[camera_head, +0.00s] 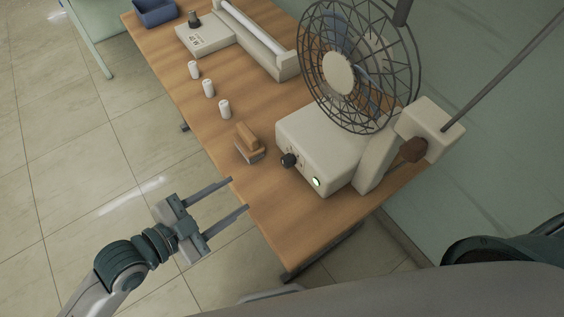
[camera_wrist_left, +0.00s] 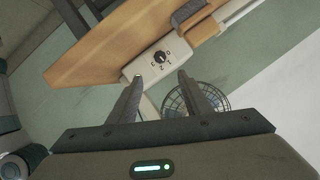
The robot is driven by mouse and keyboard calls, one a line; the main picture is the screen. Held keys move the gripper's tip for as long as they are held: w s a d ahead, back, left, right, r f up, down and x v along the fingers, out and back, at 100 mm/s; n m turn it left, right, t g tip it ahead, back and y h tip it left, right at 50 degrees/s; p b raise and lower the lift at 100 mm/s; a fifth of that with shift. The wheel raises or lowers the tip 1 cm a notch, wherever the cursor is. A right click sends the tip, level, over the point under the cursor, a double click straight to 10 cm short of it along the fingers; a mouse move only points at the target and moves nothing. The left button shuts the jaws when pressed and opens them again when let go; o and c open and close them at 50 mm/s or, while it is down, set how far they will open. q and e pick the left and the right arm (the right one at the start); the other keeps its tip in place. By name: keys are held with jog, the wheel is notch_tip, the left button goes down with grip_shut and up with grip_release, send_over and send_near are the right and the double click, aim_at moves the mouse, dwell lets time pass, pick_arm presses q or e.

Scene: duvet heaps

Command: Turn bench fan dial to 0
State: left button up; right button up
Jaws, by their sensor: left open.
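The bench fan (camera_head: 318,141) stands on the wooden table, with a cream base and a dark wire cage. My left gripper (camera_head: 239,194) is open and empty at the table's near left edge, apart from the dial. In the left wrist view the dial appears between and beyond the fingertips (camera_wrist_left: 160,76). My right gripper is not in view.
A brush-like wooden block (camera_head: 248,142) lies on the table (camera_head: 180,88) left of the fan base. A white device (camera_head: 208,38) and blue bin (camera_head: 155,12) are farther back. Floor left of the table is clear.

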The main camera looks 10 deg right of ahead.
aim_at(284, 164)
pick_arm(q)
jog(key=p+x, duration=0.3)
jog(key=x, duration=1.4)
jog(key=shift+w+d+p, duration=0.25)
jog(key=shift+p, duration=0.1)
jog(key=shift+c, duration=0.4)
jog(key=c, duration=1)
